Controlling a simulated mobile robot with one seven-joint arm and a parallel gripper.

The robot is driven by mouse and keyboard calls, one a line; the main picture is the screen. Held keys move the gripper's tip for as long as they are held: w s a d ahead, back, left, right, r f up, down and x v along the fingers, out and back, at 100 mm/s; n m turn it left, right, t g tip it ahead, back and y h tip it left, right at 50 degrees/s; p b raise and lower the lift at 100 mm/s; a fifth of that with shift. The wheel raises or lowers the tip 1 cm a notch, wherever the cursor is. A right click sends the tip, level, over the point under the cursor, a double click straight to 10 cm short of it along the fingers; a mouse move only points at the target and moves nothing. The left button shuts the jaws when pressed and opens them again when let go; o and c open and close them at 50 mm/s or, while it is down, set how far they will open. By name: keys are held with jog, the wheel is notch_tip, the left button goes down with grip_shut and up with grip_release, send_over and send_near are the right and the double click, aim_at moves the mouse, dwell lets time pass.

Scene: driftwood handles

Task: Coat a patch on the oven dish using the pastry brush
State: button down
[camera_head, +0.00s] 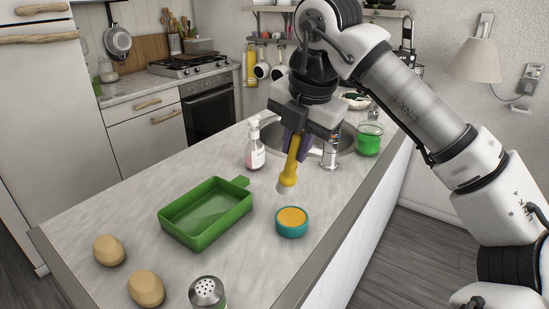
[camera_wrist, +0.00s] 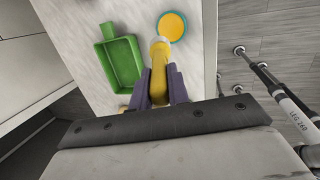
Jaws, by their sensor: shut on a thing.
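A green rectangular oven dish (camera_head: 206,213) with a handle lies on the counter, left of my gripper. It also shows in the wrist view (camera_wrist: 121,62). My gripper (camera_head: 298,143) is shut on the yellow handle of the pastry brush (camera_head: 291,165), whose pale bristle end points down. The brush also shows in the wrist view (camera_wrist: 159,72) between the purple fingers (camera_wrist: 159,85). The brush tip is in the air above the counter, near a teal bowl (camera_head: 291,230) with orange-yellow contents. The bowl appears beyond the tip in the wrist view (camera_wrist: 171,26).
Two brown potato-like things (camera_head: 145,288) and a shaker (camera_head: 207,293) stand at the near end of the counter (camera_head: 120,212). A soap bottle (camera_head: 255,147), the sink and a green glass (camera_head: 369,139) are farther back. Bare counter lies between dish and bowl.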

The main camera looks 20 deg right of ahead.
notch_tip(320, 180, down, 8)
jog(key=d+b, duration=0.2)
jog(key=b, duration=0.3)
jog(key=shift+w+r+t, duration=0.2)
jog(key=shift+w+t, duration=0.1)
jog(key=shift+f+b, duration=0.7)
jog(key=shift+f, duration=0.05)
dwell(2.2)
jog(key=shift+r, duration=0.1)
notch_tip(320, 180, up, 7)
jog(key=p, duration=0.4)
jog(key=shift+p, duration=0.35)
dwell(0.7)
